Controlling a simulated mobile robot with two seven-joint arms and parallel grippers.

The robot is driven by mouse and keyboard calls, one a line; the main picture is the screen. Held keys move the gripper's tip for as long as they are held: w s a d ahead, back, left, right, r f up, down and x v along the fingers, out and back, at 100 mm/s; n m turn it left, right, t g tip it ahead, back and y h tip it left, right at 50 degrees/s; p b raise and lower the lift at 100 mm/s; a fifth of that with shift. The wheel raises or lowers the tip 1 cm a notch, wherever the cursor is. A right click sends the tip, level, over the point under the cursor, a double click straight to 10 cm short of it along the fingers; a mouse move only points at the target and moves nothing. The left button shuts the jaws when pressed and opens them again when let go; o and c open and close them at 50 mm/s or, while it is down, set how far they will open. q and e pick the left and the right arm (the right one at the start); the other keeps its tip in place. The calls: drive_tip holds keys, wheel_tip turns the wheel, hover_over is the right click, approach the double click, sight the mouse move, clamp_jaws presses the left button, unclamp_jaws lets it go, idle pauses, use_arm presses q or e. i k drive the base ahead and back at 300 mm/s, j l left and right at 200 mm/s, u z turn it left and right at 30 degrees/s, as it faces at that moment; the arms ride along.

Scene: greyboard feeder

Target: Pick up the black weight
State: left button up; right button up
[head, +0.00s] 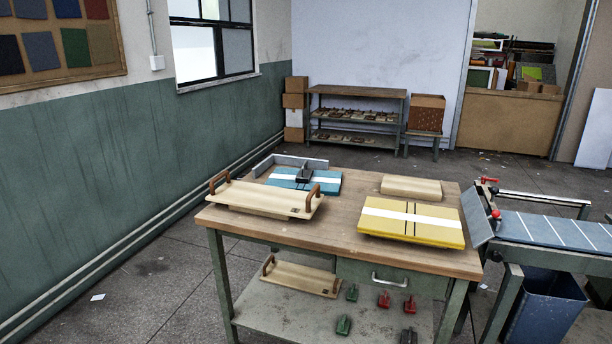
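A black weight (304,174) with an upright handle sits on the blue board with a white stripe (285,182), at the back left of the workbench top (345,222). Another dark, blackish weight (408,337) stands on the bench's lower shelf (285,318), cut off by the bottom edge of the picture. Two green weights (343,325) and two red weights (383,300) stand near it on that shelf. Neither of my grippers shows in the head view.
A wooden tray with two handles (265,198) lies at the bench's left front. A yellow board (411,221) and a pale block (411,188) lie to the right. A second handled tray (302,279) is on the lower shelf. A conveyor (552,231) adjoins the bench's right side, above a blue bin (545,310).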

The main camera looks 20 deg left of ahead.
sight(304, 175)
drive_tip(key=i+j+z, duration=0.15)
drive_tip(key=j+z, duration=0.25)
drive_tip(key=j, duration=0.75)
drive_tip(key=j+z, duration=0.35)
drive_tip(key=j, duration=0.75)
